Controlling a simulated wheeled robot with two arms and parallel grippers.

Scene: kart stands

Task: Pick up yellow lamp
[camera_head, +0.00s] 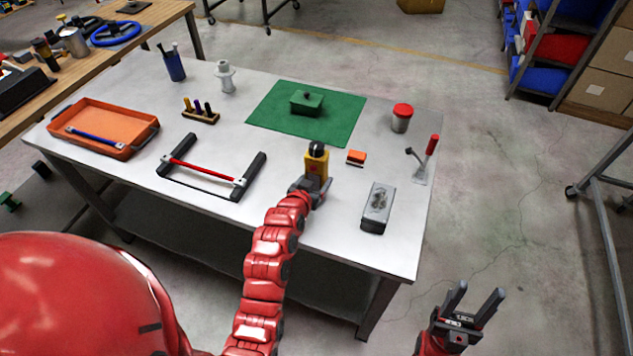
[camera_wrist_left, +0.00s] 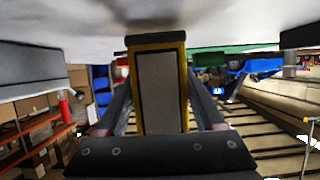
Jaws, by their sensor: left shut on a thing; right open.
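The yellow lamp (camera_head: 317,163), with a dark rounded top, stands upright at the front middle of the white table. My left gripper (camera_head: 311,186) is shut on it from the near side. In the left wrist view the lamp (camera_wrist_left: 161,88) sits between the two dark fingers, showing a grey panel in a yellow frame, with its dark end close to the white surface. I cannot tell if it touches the table. My right gripper (camera_head: 471,305) is open and empty, off the table's front right corner.
An orange block (camera_head: 356,157) lies just right of the lamp, and a grey box (camera_head: 376,207) lies nearer the right edge. A frame with a red bar (camera_head: 205,171) lies to the left. Behind are a green mat (camera_head: 340,112) and a red-lidded can (camera_head: 402,118).

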